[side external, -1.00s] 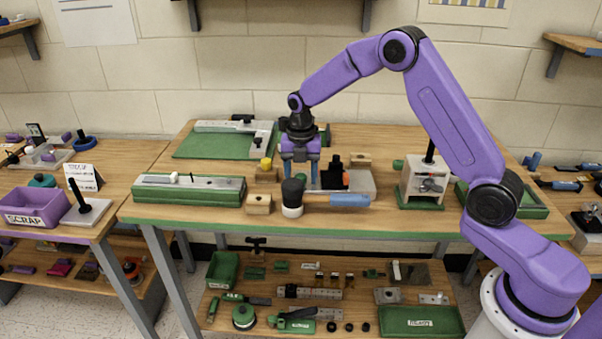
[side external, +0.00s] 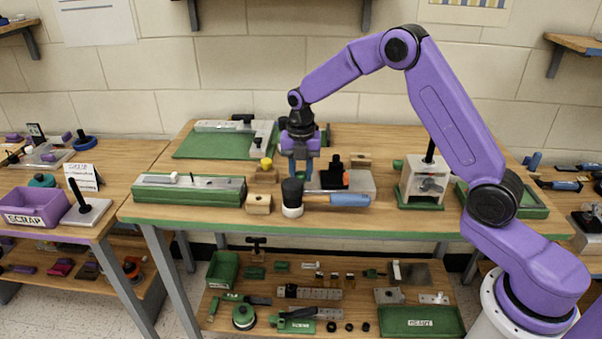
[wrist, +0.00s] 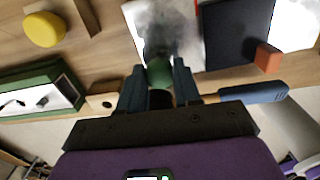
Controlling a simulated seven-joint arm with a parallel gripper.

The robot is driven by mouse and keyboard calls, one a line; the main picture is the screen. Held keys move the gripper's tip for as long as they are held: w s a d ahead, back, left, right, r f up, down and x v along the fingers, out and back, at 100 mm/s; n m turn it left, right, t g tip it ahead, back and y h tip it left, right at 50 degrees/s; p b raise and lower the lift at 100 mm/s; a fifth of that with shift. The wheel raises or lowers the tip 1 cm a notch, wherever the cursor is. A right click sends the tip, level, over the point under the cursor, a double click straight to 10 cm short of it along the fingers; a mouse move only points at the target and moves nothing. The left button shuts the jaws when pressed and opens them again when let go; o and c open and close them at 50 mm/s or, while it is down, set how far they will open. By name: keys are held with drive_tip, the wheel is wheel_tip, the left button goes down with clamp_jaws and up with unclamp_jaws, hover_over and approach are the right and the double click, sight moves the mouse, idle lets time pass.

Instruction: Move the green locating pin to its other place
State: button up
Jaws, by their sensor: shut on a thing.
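My gripper (side external: 300,172) is above the middle of the bench in the side view, behind the mallet (side external: 292,197). In the wrist view my gripper (wrist: 160,82) has its two fingers on either side of the green locating pin (wrist: 159,73), shut on it. The pin's rounded green end shows between the fingertips, with a metal plate (wrist: 165,30) beyond it. The pin cannot be made out in the side view. The metal plate (side external: 361,182) also shows there, to the right of my gripper, with a black block on it.
Wooden blocks (side external: 258,203), one with a yellow knob (side external: 266,163), stand to the left. A green-based fixture (side external: 190,190) lies further left. A vise-like block (side external: 423,182) stands at the right.

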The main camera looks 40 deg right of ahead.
drive_tip(key=shift+r, duration=2.55)
drive_tip(key=shift+r, duration=0.1)
drive_tip(key=shift+r, duration=1.4)
drive_tip(key=s+d+r, duration=0.2)
drive_tip(key=s+d, duration=0.2)
drive_tip(key=d, duration=0.4)
drive_tip(key=shift+d+f, duration=0.1)
drive_tip(key=shift+f, duration=2.65)
drive_tip(key=shift+f, duration=0.7)
